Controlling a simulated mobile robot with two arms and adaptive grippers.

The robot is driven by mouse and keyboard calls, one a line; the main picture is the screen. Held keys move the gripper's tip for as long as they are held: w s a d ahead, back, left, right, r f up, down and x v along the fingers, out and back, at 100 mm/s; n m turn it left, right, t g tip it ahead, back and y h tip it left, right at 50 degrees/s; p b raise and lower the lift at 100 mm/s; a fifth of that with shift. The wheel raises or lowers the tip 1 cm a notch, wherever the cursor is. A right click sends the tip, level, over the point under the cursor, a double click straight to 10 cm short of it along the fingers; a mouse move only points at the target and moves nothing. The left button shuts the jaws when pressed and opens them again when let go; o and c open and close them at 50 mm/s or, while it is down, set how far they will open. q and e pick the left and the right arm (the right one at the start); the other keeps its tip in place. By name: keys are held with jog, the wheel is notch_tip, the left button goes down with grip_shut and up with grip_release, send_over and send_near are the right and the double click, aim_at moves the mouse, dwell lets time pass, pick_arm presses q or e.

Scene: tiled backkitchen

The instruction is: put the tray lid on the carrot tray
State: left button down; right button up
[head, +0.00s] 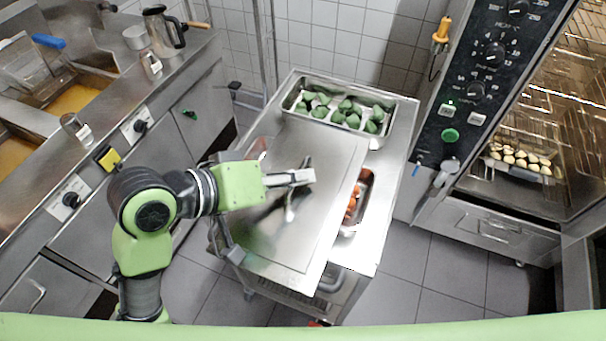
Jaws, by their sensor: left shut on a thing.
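The tray lid (318,232) is a flat steel sheet, held tilted across the steel cart. My left gripper (302,178) is shut on the lid's handle near the middle of the sheet. The carrot tray (368,186) sits on the cart, mostly hidden under the lid. Only its right side shows, with some orange-red carrots (352,206) in it. I cannot tell whether the lid touches the tray. My right gripper is not in view.
A tray of green vegetables (345,112) stands at the cart's far end. The cart top (388,160) is bare along the right. An open oven (520,150) is on the right, and a counter with fryers (75,100) on the left.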

aim_at(301, 161)
pick_arm(q)
jog(key=b, duration=0.2)
jog(key=f+b, duration=0.1)
jog(key=b, duration=0.1)
jog(key=shift+w+d, duration=0.2)
jog(key=shift+w, duration=0.15)
jog(key=w, duration=0.2)
jog(key=w+f, duration=0.1)
jog(key=w, duration=0.1)
jog(key=w+f+p, duration=0.1)
jog(key=shift+w+d, duration=0.1)
jog(key=shift+w, duration=0.3)
jog(key=w+f, duration=0.4)
jog(key=f, duration=0.1)
jog(key=shift+w+d, duration=0.2)
jog(key=shift+w, duration=0.2)
jog(key=shift+w+f, duration=0.4)
jog(key=shift+f, duration=0.15)
notch_tip(301, 161, down, 3)
jog(key=shift+w+f+p, duration=0.1)
jog(key=shift+p, duration=0.65)
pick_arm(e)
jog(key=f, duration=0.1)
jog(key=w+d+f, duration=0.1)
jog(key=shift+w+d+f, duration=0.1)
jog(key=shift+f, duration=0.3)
pick_arm(q)
jog(key=shift+f, duration=0.15)
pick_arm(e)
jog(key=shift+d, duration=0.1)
